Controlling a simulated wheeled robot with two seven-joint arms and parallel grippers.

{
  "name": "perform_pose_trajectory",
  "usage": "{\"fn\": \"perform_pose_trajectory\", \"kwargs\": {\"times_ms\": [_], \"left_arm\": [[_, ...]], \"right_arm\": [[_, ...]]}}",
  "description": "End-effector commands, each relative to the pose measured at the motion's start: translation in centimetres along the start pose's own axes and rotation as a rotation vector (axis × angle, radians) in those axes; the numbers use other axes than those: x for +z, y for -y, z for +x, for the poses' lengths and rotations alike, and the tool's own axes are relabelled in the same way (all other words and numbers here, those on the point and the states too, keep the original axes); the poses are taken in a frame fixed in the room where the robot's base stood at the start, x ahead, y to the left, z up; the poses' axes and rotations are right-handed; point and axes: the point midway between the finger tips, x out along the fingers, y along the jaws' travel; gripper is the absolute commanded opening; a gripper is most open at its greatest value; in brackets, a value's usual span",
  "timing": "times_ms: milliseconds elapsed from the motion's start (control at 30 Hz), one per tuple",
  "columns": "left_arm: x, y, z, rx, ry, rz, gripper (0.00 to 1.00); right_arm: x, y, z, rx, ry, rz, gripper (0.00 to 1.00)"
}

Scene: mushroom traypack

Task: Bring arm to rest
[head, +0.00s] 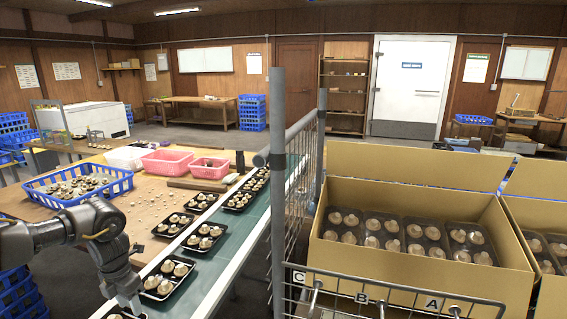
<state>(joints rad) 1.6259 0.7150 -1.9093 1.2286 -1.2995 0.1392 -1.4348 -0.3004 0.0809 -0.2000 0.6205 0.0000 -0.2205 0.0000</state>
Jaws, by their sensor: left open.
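My left arm comes in from the left edge and bends downward. My left gripper (128,303) is at the bottom of the head view, pointing down, open, close to a black tray of mushrooms (167,278). Another tray is cut off by the bottom edge near the fingertips. I cannot tell whether the fingers touch either tray. Nothing shows held in the gripper. More black trays of mushrooms (205,237) lie along the table's edge and the green conveyor belt (223,247). My right gripper is not in view.
A blue crate of mushrooms (68,203) and pink baskets (167,162) stand on the wooden table (150,195), with loose mushrooms between. A wire-sided cart (296,200) stands right of the belt. An open cardboard box (420,274) holds several filled trays.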

Motion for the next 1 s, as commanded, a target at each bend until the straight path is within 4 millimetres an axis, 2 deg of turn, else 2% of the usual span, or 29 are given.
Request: {"fn": "perform_pose_trajectory", "kwargs": {"times_ms": [200,500,1000], "left_arm": [[0.5,2.0,-0.5,0.002,0.001,-0.198,0.43],[0.7,4.0,-1.0,0.003,-0.001,-0.411,0.43],[0.8,4.6,-1.2,0.003,-0.001,-0.481,0.43]], "right_arm": [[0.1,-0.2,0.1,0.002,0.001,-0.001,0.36],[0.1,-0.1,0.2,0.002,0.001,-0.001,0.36],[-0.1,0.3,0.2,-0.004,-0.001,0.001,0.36]]}}
